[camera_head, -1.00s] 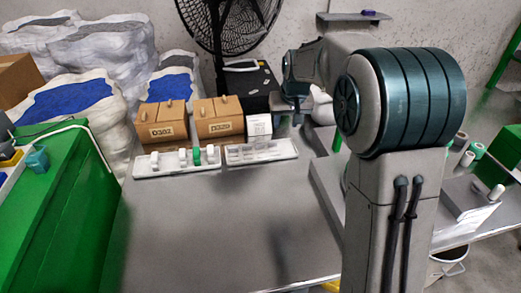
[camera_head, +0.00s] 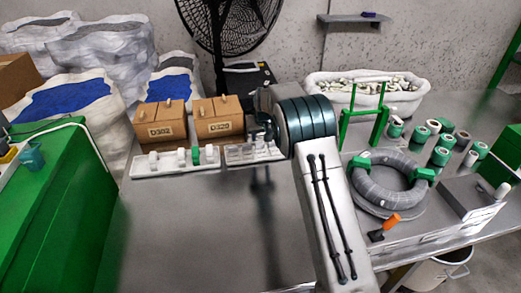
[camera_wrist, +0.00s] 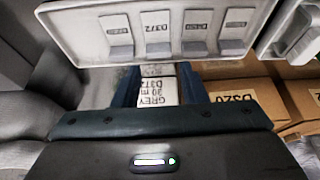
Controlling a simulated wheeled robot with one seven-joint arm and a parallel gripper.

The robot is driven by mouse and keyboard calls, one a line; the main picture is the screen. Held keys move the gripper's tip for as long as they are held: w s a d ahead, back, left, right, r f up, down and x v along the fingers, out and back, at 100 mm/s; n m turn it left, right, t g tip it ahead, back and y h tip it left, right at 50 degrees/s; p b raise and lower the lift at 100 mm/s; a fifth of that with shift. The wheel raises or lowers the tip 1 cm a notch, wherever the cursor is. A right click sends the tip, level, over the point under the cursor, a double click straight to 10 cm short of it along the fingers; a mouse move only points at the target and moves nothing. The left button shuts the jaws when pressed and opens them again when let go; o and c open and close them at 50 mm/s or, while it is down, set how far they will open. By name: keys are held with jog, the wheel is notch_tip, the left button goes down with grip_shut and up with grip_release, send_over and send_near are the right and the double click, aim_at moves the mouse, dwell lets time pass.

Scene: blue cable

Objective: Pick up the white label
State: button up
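The white label (camera_wrist: 157,90), printed with "GREY", "D372" and "30 m", shows upside down in the wrist view. It lies between the two dark blue fingers of my gripper (camera_wrist: 160,88), with one finger close along each side. I cannot tell whether the fingers press on it. In the head view my gripper (camera_head: 262,133) is small and dark at the right end of the white tray row, in front of the boxes. My arm hides the label there.
A white slotted tray (camera_wrist: 85,40) holding several labels fills the top of the wrist view. Cardboard boxes (camera_head: 161,122) stand behind the trays. A grey cable coil with green clamps (camera_head: 388,190) lies right of my arm. The front left tabletop (camera_head: 190,225) is clear.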

aim_at(260, 144)
jog(key=shift+x, duration=3.05)
jog(key=shift+w, duration=0.1)
jog(key=c, duration=0.6)
